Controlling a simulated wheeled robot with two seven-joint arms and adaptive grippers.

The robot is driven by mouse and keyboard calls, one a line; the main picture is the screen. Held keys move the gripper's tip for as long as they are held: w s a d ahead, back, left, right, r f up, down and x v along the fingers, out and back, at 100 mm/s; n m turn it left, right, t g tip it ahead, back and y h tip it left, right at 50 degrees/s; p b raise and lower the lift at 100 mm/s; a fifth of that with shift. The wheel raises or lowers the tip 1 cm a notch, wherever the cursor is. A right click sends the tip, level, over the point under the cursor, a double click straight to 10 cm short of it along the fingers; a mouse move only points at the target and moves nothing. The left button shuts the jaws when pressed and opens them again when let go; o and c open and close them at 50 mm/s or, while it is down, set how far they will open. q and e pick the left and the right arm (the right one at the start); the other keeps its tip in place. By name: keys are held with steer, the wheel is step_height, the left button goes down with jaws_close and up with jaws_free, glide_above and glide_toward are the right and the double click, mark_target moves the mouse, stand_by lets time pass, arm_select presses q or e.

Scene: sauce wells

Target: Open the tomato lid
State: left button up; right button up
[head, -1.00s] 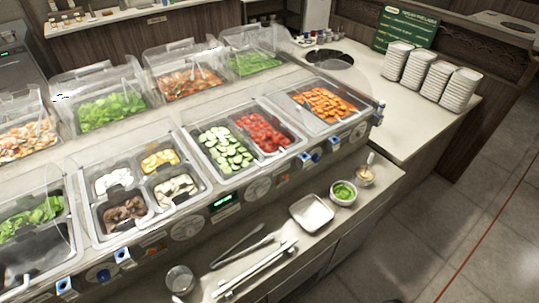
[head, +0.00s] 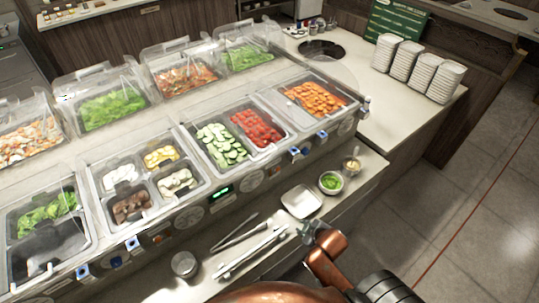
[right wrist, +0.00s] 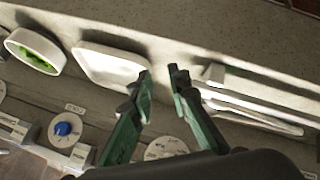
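Red diced tomato (head: 257,127) lies beside sliced cucumber (head: 217,146) in a front well of the salad bar. Clear plastic shows around this well, but I cannot make out the tomato lid's exact outline or position. My right gripper (head: 312,232) is in front of the bar, over the front ledge, apart from the tomato well. In the right wrist view its two green-dark fingers (right wrist: 161,75) are spread with nothing between them, above the ledge between a white dish and the tongs. My left gripper is not in view.
The front ledge holds a white square dish (head: 302,201), a bowl of green food (head: 331,182), a small cup (head: 352,166), metal tongs (head: 250,250) and a round container (head: 185,265). Carrots (head: 315,97) are right of the tomato. Plate stacks (head: 420,70) stand on the right counter.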

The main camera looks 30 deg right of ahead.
steer(key=w+r+n+t+y, duration=0.1)
steer(key=w+r+n+t, duration=0.3)
steer(key=w+r+n, duration=0.5)
steer(key=w+r+n+t+y, duration=0.2)
steer(key=w+r+n+t, duration=0.2)
steer(key=w+r, duration=0.55)
steer(key=w, duration=0.5)
steer(key=shift+w+a+r, duration=0.2)
steer(key=shift+a+r, duration=0.1)
jaws_close()
